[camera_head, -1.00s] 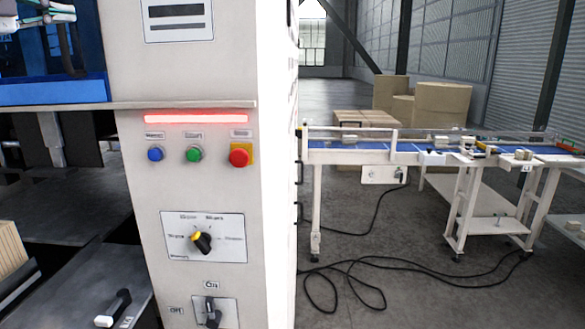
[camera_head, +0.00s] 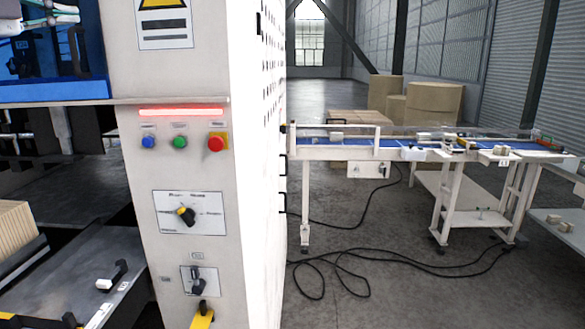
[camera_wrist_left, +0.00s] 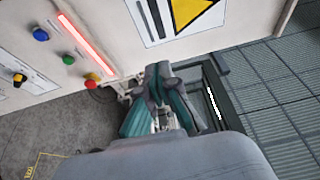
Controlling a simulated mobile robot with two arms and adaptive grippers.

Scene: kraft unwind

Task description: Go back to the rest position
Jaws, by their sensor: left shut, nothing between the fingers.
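My left gripper (camera_head: 68,18), pale with teal parts, is at the top left corner of the head view, in front of the blue machine part and left of the control column. In the left wrist view its grey and teal fingers (camera_wrist_left: 160,72) are together and empty. They are apart from the column's face, and open floor and a wall show beyond them. My right gripper is in neither view.
A conveyor (camera_head: 345,153) and cardboard rolls (camera_head: 433,103) stand at the right. Black cables (camera_head: 400,265) lie on the floor.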

